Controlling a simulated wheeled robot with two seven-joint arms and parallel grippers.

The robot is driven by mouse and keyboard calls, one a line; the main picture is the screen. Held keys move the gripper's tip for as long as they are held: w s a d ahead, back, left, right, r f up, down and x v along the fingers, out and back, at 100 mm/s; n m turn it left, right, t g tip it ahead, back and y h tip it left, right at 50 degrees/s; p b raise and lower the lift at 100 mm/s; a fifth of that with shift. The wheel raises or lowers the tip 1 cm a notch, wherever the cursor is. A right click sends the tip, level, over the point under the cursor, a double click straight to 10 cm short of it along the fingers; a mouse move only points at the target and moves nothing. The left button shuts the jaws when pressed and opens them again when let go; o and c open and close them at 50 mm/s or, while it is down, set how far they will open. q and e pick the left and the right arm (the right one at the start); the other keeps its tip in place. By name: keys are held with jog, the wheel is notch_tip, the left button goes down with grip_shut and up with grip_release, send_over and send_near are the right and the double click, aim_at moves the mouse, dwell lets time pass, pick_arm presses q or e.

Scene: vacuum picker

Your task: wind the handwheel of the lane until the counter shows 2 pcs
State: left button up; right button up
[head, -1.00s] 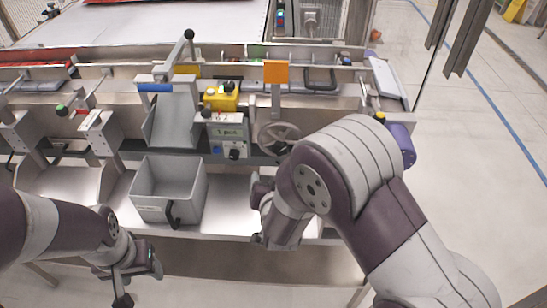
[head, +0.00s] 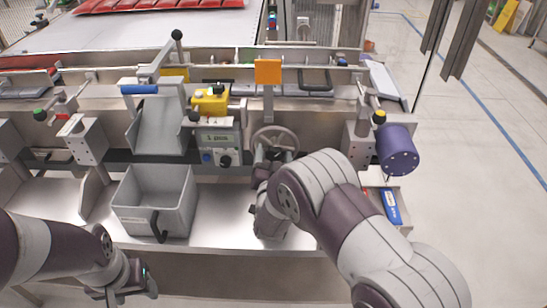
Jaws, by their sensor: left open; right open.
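The grey spoked handwheel (head: 276,133) stands upright on the front of the lane, right of the control box. The counter display (head: 217,138) on that box seems to read 1 pcs, in small print. My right gripper (head: 266,158) is at the handwheel's lower left, in front of it, and hides part of the rim. It is open; I cannot tell whether it touches the wheel. My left gripper (head: 135,291) is open and empty at the bottom left, below the bench's front edge and away from the wheel.
A grey bin (head: 155,200) with a black handle sits left of the wheel, below a metal chute (head: 158,125). An orange plate (head: 268,71) rises behind the wheel. A purple cylinder (head: 397,150) is at the right.

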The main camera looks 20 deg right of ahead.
jog(key=c, duration=1)
jog(key=m+b, duration=0.3)
jog(key=m, duration=0.2)
jog(key=shift+f, duration=0.15)
jog(key=shift+m+b, duration=1.65)
jog(key=shift+m, duration=0.25)
jog(key=o, duration=1)
jog(key=shift+r, duration=0.2)
